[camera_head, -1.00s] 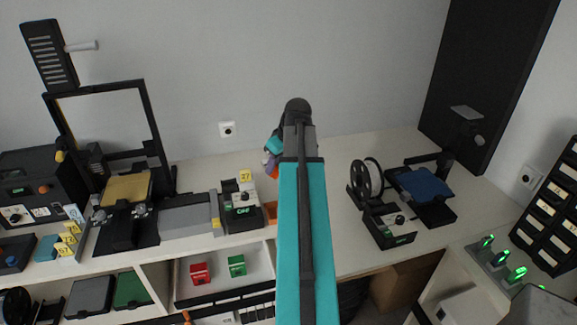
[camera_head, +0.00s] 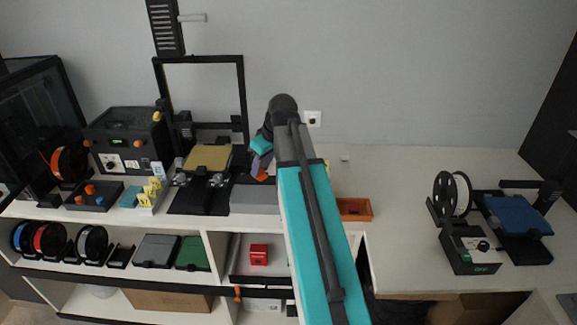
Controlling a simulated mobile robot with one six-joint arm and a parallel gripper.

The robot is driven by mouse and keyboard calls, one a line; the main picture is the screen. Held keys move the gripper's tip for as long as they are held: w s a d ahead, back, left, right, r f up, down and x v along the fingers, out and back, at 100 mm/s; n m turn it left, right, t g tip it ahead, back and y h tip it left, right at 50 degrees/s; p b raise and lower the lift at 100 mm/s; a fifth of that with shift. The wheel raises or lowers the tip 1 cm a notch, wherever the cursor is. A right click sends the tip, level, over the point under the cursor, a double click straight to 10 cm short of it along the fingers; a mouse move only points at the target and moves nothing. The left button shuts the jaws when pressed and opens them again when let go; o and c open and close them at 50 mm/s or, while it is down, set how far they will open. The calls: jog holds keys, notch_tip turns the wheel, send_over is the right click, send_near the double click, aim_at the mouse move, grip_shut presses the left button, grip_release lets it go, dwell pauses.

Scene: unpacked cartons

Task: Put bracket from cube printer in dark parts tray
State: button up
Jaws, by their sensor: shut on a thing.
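My gripper (camera_head: 261,166) hangs at the end of my teal arm, in front of the back wall and right of the gold-bed printer. It is mostly seen from behind and looks small. It is shut on a small orange piece (camera_head: 262,175), which I take for the bracket; its shape is largely hidden. The dark parts tray (camera_head: 103,203) is on the bench at the left, with orange and dark pieces in it. A black boxy machine (camera_head: 130,140) stands behind it. I cannot tell which machine is the cube printer.
The gold-bed printer (camera_head: 207,158) with its tall frame stands between my gripper and the tray. Small yellow-marked items (camera_head: 154,188) sit right of the tray. An orange bin (camera_head: 354,209) is right of my arm. A blue-bed printer (camera_head: 515,215) stands far right; bench between is clear.

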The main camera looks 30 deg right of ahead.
jog(key=w+a+m+h+b, duration=0.1)
jog(key=w+a+m+b, duration=0.1)
jog(key=a, duration=1.9)
jog(key=shift+w+a+f+m+b, duration=0.2)
jog(key=shift+w+a+m+b, duration=0.2)
jog(key=shift+m+b, duration=0.3)
jog(key=shift+s+d, duration=0.1)
